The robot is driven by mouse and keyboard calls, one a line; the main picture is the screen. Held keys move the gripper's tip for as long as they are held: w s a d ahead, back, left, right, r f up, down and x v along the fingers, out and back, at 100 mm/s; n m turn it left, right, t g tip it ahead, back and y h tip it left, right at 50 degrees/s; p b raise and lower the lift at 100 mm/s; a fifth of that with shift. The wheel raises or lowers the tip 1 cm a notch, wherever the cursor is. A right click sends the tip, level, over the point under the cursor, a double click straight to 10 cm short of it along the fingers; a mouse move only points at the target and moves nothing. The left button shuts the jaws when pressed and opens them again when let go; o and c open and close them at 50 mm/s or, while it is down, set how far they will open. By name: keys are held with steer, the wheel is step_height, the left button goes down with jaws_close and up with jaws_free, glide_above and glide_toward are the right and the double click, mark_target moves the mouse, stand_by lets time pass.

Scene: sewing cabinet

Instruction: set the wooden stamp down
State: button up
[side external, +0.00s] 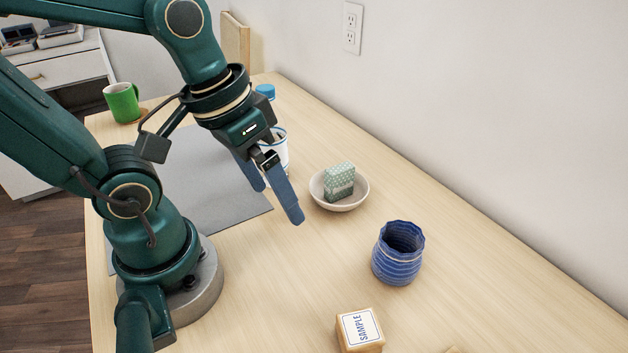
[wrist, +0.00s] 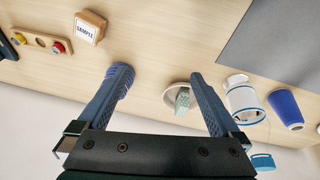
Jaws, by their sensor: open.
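The wooden stamp (side external: 360,331) stands on the table near the front edge of the side view, its white top label reading SAMPLE. It also shows in the wrist view (wrist: 89,27) at the upper left, beyond my gripper's fingers. My gripper (side external: 273,200) is open with blue fingers and holds nothing. It hangs above the table, well apart from the stamp, which is lower right of it in the side view. The two spread fingers also show in the wrist view (wrist: 157,85), with bare table between them and the stamp.
A white bowl (side external: 341,206) holds a green patterned block (side external: 339,181). A blue ribbed cup (side external: 398,253) stands between bowl and stamp. A grey mat (side external: 205,185), green mug (side external: 122,102) and white-and-blue cup (wrist: 244,100) are farther off. A wooden holder with colored knobs (wrist: 42,40) lies by the stamp.

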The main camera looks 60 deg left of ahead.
steer(key=shift+w+a+r+m+t+y, duration=0.1)
steer(key=shift+a+r+m+t+y, duration=0.2)
steer(key=shift+r+t, duration=0.3)
steer(key=shift+w+a+r+m+t+y, duration=0.1)
steer(key=shift+a+r+m+t+y, duration=0.15)
steer(key=shift+r+m+t, duration=0.25)
stand_by(0.5)
